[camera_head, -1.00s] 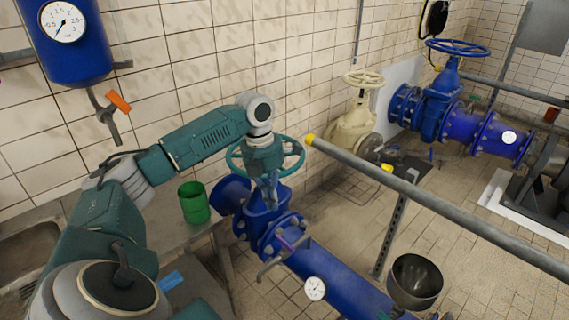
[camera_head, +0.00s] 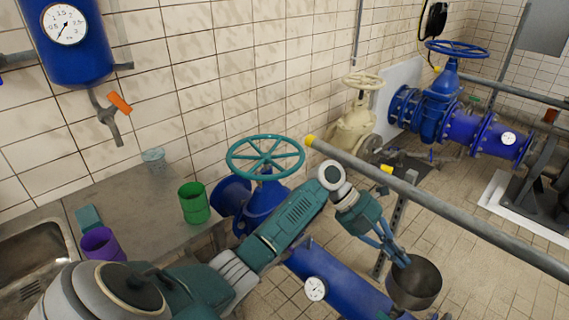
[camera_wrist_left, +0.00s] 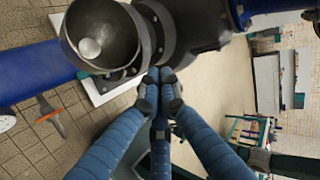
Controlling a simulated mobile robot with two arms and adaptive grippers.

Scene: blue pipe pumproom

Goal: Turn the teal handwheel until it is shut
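The teal handwheel (camera_head: 265,158) sits flat on top of the blue valve (camera_head: 262,208) in the middle of the head view, fully uncovered. How far the valve is turned cannot be told. My left gripper (camera_head: 403,262) is to the right of and nearer than the wheel, well clear of it, with its fingers pointing down by the metal funnel (camera_head: 415,284). In the left wrist view its fingertips (camera_wrist_left: 160,76) are together with nothing seen between them, just beside the funnel (camera_wrist_left: 100,36). The handwheel is not recognisable there. My right gripper is not in view.
A grey rail with a yellow end (camera_head: 430,202) runs close past my left forearm. A green cup (camera_head: 194,203) and a purple cup (camera_head: 100,244) stand on the counter at left. A cream valve (camera_head: 358,120) and another blue handwheel (camera_head: 458,48) stand further back.

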